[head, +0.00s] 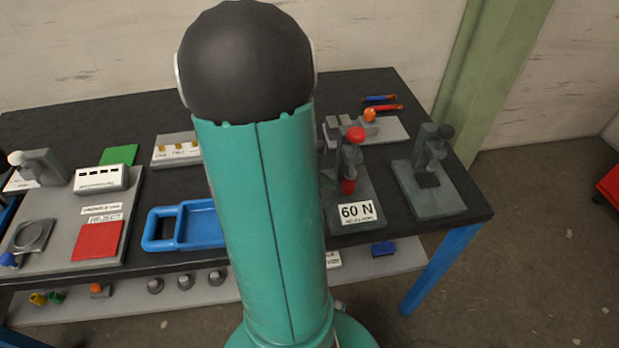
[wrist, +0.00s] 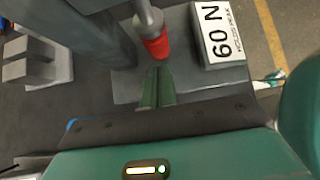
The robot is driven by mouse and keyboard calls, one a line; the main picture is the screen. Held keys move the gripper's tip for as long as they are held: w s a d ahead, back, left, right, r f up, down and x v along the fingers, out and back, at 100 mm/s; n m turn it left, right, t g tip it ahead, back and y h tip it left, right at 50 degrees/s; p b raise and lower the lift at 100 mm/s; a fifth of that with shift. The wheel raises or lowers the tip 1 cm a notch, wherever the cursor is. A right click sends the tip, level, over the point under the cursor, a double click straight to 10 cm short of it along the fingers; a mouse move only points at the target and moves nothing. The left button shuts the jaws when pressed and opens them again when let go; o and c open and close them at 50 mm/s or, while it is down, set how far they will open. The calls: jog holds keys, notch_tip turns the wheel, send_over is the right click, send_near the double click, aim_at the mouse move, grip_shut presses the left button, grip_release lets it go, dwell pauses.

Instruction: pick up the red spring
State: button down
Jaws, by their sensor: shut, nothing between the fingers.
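A small red cylinder (head: 348,186), which looks like the red spring, stands upright under the plunger of the grey press with the "60 N" label. In the wrist view the red spring (wrist: 156,47) shows directly below the grey plunger tip (wrist: 147,18); its coils are too small to make out. My gripper (wrist: 160,72) is shut and empty, its fingertips just below the spring in the picture. I cannot tell whether they touch it. In the head view my arm hides the gripper.
The press's column stands close to the left of the spring in the wrist view, and the 60 N label block (wrist: 222,33) to the right. A second grey fixture (head: 428,180) stands right of the press. A blue tray (head: 160,213) and a red square (head: 97,241) lie further left.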

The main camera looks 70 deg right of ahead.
jog(key=shift+s+d, duration=0.4)
jog(key=shift+s, duration=0.25)
jog(key=shift+s+d, duration=0.3)
jog(key=shift+s, duration=0.25)
jog(key=shift+s+d, duration=0.3)
jog(key=shift+s, duration=0.2)
jog(key=shift+w, duration=0.1)
jog(key=shift+w+a, duration=0.1)
jog(key=shift+w, duration=0.2)
jog(key=w+a, duration=0.1)
jog(key=w, duration=0.1)
jog(key=w+a+r, duration=0.1)
jog(key=shift+w+a, duration=0.15)
jog(key=shift+w, duration=0.25)
jog(key=v, duration=0.8)
jog(key=shift+r, duration=0.25)
